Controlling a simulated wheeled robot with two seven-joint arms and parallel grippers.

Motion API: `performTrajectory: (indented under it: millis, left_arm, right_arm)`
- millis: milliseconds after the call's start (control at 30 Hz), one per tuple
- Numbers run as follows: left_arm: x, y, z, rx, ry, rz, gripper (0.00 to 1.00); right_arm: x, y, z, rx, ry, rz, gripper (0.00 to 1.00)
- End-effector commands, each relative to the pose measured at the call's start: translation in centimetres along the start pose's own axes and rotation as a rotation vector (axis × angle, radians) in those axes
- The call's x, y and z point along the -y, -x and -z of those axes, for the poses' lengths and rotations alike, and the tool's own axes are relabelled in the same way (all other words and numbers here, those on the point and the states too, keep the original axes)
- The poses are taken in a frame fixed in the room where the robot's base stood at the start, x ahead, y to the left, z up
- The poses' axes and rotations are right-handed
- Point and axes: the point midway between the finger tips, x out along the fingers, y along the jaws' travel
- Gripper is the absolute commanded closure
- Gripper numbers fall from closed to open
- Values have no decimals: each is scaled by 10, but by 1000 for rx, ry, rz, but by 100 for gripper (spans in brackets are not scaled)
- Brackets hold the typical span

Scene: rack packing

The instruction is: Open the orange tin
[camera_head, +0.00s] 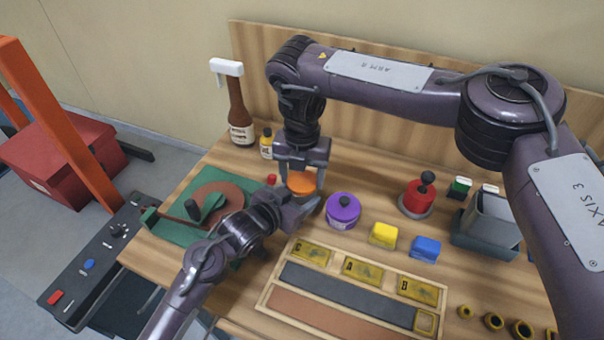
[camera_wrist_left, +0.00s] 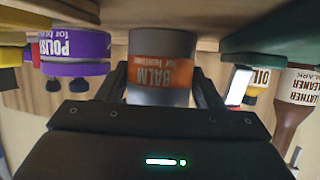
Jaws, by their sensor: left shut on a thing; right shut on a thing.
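The orange tin (camera_head: 301,184) stands upright on the wooden table, its orange top showing in the head view. In the left wrist view its grey body with an orange BALM label (camera_wrist_left: 161,75) appears upside down. My left gripper (camera_head: 301,202) reaches in low from the left and is shut on the tin's body; its fingers (camera_wrist_left: 161,92) lie either side of it. My right gripper (camera_head: 301,174) points down from above, its fingers shut around the tin's orange top. The fingers hide parts of the tin's sides, and I cannot tell whether the lid has turned.
A purple polish tin (camera_head: 342,211) stands close on the right. A brown bottle (camera_head: 239,115) and a small yellow bottle (camera_head: 267,145) stand behind left. A green fixture with a brown disc (camera_head: 217,195) is left. A wooden tray (camera_head: 271,296) lies in front.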

Motion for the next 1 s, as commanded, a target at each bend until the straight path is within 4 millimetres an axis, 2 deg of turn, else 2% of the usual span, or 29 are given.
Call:
performTrajectory:
  millis: [800, 900, 1000]
  left_arm:
    - [-1, 0, 0, 1, -1, -1, 100]
    - [-1, 0, 0, 1, -1, -1, 100]
    - [0, 0, 0, 1, -1, -1, 100]
  right_arm:
    - [0, 2, 0, 1, 1927, 1, 66]
    - [0, 2, 0, 1, 2097, 1, 66]
    - [0, 2, 0, 0, 2195, 0, 66]
